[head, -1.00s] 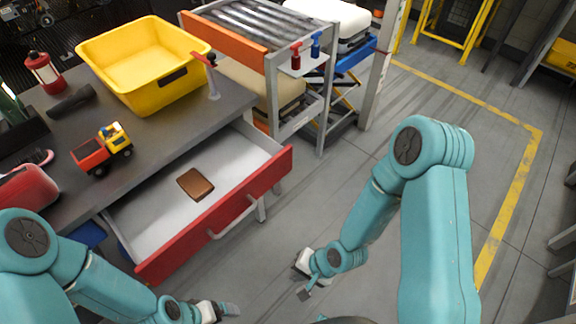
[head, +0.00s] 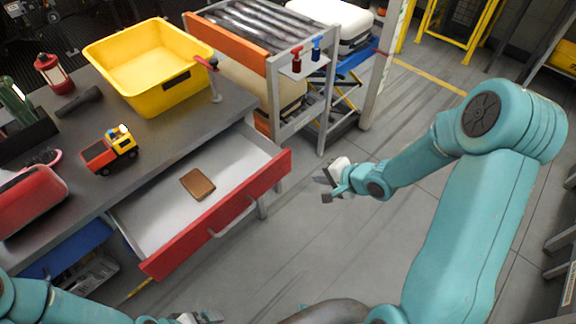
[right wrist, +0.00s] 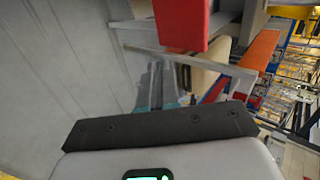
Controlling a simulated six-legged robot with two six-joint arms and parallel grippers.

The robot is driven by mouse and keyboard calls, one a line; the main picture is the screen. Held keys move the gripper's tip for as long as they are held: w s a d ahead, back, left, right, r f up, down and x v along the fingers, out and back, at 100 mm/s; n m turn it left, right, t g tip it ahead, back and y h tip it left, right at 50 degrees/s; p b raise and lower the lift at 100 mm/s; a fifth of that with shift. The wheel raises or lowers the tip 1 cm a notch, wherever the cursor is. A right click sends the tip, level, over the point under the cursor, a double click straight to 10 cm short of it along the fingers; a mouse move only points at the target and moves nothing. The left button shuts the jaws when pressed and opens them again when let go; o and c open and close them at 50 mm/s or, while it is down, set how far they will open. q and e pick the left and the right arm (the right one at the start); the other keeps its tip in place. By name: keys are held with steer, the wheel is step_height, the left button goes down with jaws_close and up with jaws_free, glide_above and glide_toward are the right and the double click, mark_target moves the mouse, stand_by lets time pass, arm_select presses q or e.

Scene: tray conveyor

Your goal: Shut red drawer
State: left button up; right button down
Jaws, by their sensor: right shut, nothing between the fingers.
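The red drawer (head: 222,218) stands pulled out from the grey workbench, with a white inside and a pale bar handle (head: 233,218) on its red front. A brown wallet-like item (head: 198,184) lies in it. My right gripper (head: 326,184) is shut and empty, to the right of the drawer front and apart from it. In the right wrist view a red block-like end, probably the drawer front (right wrist: 182,25), shows beyond my fingers (right wrist: 160,85). My left gripper (head: 200,318) is partly cut off at the bottom edge of the head view; its jaws are unclear.
On the workbench (head: 180,137) stand a yellow bin (head: 150,65), a toy truck (head: 108,150), a red lantern (head: 54,73) and a red case (head: 30,200). A roller conveyor (head: 232,38) stands behind the drawer.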

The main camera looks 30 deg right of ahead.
glide_toward(286, 168)
steer(key=s+f+x, duration=0.1)
steer(key=x, duration=0.4)
steer(key=shift+w+a+r+b, duration=0.1)
steer(key=shift+w+b, duration=0.1)
steer(key=shift+w, duration=0.2)
steer(key=shift+w+a+r+b, duration=0.1)
steer(key=shift+w+b, duration=0.1)
steer(key=shift+w, duration=0.2)
steer(key=shift+f, duration=0.1)
steer(key=shift+w, duration=0.1)
